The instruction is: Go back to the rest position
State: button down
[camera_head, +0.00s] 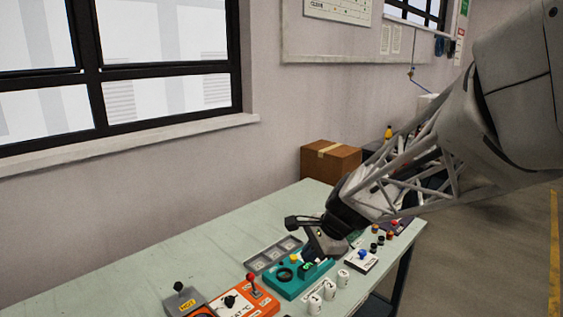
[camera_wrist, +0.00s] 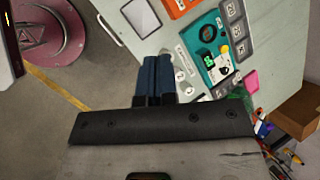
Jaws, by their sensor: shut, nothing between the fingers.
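My gripper (camera_head: 314,250) hangs over the workbench, close above the teal control box (camera_head: 290,284), in the head view. In the wrist view my gripper (camera_wrist: 157,60) shows its dark blue fingers together, with nothing between them. The teal box (camera_wrist: 203,57) lies to the right of the fingers there, with a dark round knob, a green display and a yellow button. White numbered cylinders (camera_head: 329,290) stand in front of it along the bench's near edge. My gripper hides part of the teal box in the head view.
An orange box (camera_head: 262,303) with a red lever stands left of the teal box. A grey three-slot tray (camera_head: 263,262) lies behind. A small panel with a blue button (camera_head: 361,254) is at the right. A cardboard box (camera_head: 331,161) sits at the back. The left bench surface (camera_head: 150,275) is clear.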

jog(key=s+d+r+n+h, duration=0.1)
jog(key=s+d+n, duration=0.3)
jog(key=s, duration=0.4)
jog(key=s+d+r+n+h, duration=0.2)
jog(key=s+d+n, duration=0.1)
jog(key=s, duration=0.5)
jog(key=s+d+r+n+h, duration=0.1)
jog(key=s+d+n, duration=0.3)
jog(key=s, duration=0.5)
jog(key=shift+d+r+n+t+h, duration=0.15)
jog(key=shift+d+n+t+h, duration=0.2)
jog(key=shift+n+h, duration=0.5)
